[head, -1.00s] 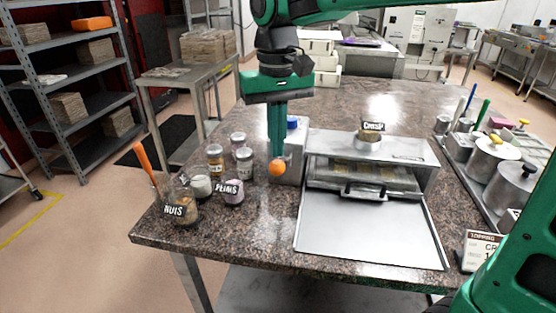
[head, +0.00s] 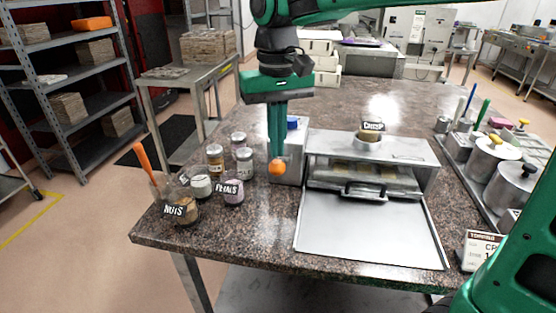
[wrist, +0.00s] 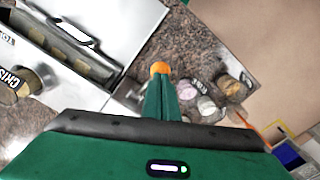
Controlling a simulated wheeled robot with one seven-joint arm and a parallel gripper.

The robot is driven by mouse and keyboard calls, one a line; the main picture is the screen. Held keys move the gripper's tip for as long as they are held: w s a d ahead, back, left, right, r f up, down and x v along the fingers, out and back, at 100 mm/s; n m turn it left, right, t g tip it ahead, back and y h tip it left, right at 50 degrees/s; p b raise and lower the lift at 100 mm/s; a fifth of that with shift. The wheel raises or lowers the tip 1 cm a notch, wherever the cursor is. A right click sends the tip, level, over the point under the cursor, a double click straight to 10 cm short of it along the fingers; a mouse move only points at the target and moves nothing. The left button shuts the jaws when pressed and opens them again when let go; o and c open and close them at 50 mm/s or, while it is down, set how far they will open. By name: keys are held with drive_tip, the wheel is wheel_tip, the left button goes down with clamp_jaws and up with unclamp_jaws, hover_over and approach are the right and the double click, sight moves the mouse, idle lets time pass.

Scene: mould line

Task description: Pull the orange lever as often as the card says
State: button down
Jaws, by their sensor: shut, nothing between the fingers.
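The orange lever knob (head: 277,167) sits at the front of a small metal box (head: 290,150) on the left side of a metal machine (head: 372,150). My gripper (head: 277,158) points down with its fingers together, right at the knob, and hides part of it. In the wrist view the orange knob (wrist: 160,68) shows just beyond the tips of my gripper (wrist: 159,78). Nothing is held between the fingers. A card (head: 482,250) stands at the table's right front corner; its text is partly cut off by my own body and not readable in full.
A flat metal tray (head: 368,232) lies before the machine. Metal pots (head: 494,158) stand in a holder at right. The table behind the machine is clear.

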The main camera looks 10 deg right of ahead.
sight(277, 174)
drive_tip(key=shift+f, duration=0.15)
idle(0.5)
drive_tip(key=shift+s+a+f, duration=0.1)
drive_tip(key=shift+s+f, duration=0.05)
drive_tip(key=shift+f, duration=1.35)
drive_tip(key=shift+s+f, duration=0.1)
drive_tip(key=shift+f, duration=1.5)
drive_tip(key=shift+w+f, duration=0.15)
drive_tip(key=shift+f, duration=0.85)
drive_tip(key=shift+r, duration=6.55)
